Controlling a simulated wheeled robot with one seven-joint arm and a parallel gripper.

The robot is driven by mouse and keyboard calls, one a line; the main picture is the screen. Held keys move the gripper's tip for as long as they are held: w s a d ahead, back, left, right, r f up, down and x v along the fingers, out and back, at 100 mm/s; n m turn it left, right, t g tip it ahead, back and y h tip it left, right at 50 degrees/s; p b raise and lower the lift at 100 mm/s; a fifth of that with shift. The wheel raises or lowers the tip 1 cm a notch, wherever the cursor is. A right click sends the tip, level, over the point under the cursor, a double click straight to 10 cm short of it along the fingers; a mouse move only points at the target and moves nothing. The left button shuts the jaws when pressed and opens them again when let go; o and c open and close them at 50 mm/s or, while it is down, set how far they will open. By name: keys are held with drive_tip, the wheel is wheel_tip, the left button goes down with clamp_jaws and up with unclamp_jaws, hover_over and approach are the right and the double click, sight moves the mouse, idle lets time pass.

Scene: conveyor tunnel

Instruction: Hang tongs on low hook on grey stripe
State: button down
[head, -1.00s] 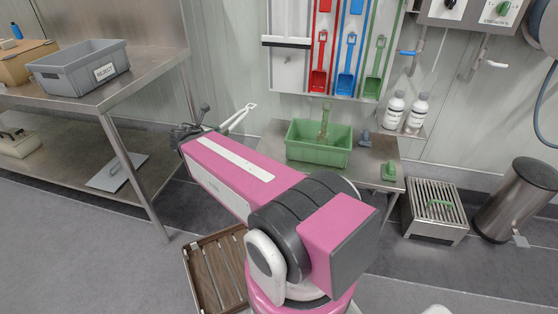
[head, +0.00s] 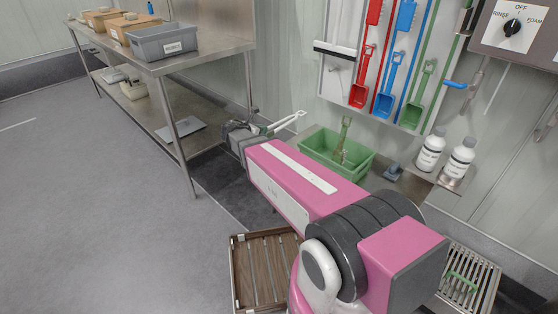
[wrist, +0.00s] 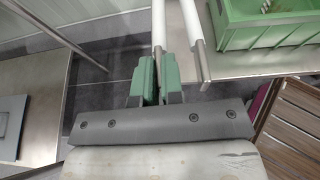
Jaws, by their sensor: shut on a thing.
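My gripper (wrist: 158,85) is shut on the tongs (head: 286,122), which stick out past the fingers toward the wall, above the steel table and left of the green bin. The tool board (head: 389,50) hangs on the wall, above and to the right of the tongs. Its left strip, a pale grey stripe (head: 336,82), carries a black-and-white squeegee (head: 335,50); below it is a small mark that may be a hook, too small to tell. The tongs are apart from the board.
A green bin (head: 322,163) with a brush in it stands on the steel table. Red, blue and green shovels hang on the board. White bottles (head: 431,150) stand to the right. A steel bench (head: 205,62) with a grey reject crate is at left. A wooden crate (head: 236,275) is on the floor.

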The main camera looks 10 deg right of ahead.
drive_tip(key=w+a+f, duration=0.5)
drive_tip(key=w+f, duration=0.1)
drive_tip(key=w, duration=0.3)
drive_tip(key=shift+h, duration=0.3)
drive_tip(key=s+d+f, duration=0.1)
drive_tip(key=d+f, duration=0.1)
drive_tip(key=d, duration=0.1)
drive_tip(key=s+d+f, duration=0.2)
drive_tip(key=d, duration=0.1)
drive_tip(key=s+d+f, duration=0.2)
drive_tip(key=d, duration=0.2)
drive_tip(key=shift+s+f, duration=0.1)
drive_tip(key=shift+f, duration=0.3)
drive_tip(key=shift+d+f, duration=0.1)
drive_tip(key=shift+f, duration=1.85)
drive_tip(key=shift+f, duration=0.2)
drive_tip(key=c, duration=1.3)
unclamp_jaws()
drive_tip(key=shift+o, duration=0.2)
drive_tip(key=shift+r, duration=0.15)
